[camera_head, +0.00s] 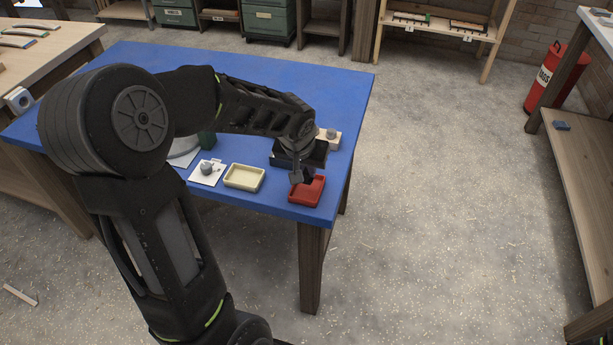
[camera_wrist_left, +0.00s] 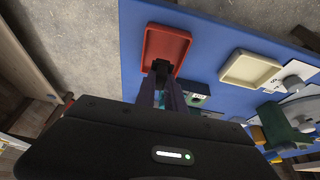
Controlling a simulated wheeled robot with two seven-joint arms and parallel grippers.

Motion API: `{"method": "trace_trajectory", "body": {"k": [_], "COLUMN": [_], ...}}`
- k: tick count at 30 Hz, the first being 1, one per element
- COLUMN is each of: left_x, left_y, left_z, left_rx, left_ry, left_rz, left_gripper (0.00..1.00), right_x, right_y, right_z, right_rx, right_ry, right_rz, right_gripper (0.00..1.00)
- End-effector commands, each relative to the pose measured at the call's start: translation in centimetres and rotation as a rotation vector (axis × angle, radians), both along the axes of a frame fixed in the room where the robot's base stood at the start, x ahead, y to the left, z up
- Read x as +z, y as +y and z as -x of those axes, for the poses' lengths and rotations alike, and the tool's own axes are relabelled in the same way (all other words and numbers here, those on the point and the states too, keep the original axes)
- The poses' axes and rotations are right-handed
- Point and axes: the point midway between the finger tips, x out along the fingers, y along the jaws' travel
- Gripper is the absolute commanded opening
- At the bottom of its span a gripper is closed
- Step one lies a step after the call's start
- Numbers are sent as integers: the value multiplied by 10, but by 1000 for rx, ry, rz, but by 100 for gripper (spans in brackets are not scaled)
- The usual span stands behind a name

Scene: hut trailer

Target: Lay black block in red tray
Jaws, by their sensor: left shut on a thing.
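The red tray (camera_head: 309,193) lies near the right front corner of the blue table; it also shows in the left wrist view (camera_wrist_left: 166,43). My left gripper (camera_head: 296,178) points down at the tray's left part. It is shut on the black block (camera_head: 307,174), which also shows between the fingertips in the left wrist view (camera_wrist_left: 161,67). The block is at the tray's edge in the picture; I cannot tell whether it touches the tray floor. My right gripper is not in view.
A cream tray (camera_head: 244,178) lies left of the red tray. A black open box (camera_head: 318,157) stands just behind it. A white plate with a grey knob (camera_head: 207,171) is further left. The blue table (camera_head: 335,75) has free room at the back right.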

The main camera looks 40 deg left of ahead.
Motion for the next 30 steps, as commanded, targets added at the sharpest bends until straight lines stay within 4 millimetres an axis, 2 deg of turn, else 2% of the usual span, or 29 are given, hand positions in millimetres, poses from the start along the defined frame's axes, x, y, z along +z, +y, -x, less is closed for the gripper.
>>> {"method": "trace_trajectory", "body": {"k": [6, 19, 20, 21, 27, 30], "left_x": [-30, -36, -36, -34, -34, -34], "left_y": [0, 0, 0, 0, 0, 0], "left_z": [1, 0, 0, 1, 1, 1], "left_rx": [-1, 0, 0, 0, 0, 0], "left_ry": [4, 1, 1, 2, 2, 2], "left_rz": [1, 0, 0, 1, 1, 1], "left_gripper": [0, 0, 15, 18, 34, 36], "right_x": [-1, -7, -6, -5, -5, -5], "right_y": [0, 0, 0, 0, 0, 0], "right_z": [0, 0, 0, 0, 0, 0], "right_rx": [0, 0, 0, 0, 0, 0], "right_ry": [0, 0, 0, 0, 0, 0], "right_rz": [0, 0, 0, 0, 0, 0], "right_gripper": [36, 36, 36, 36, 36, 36]}}
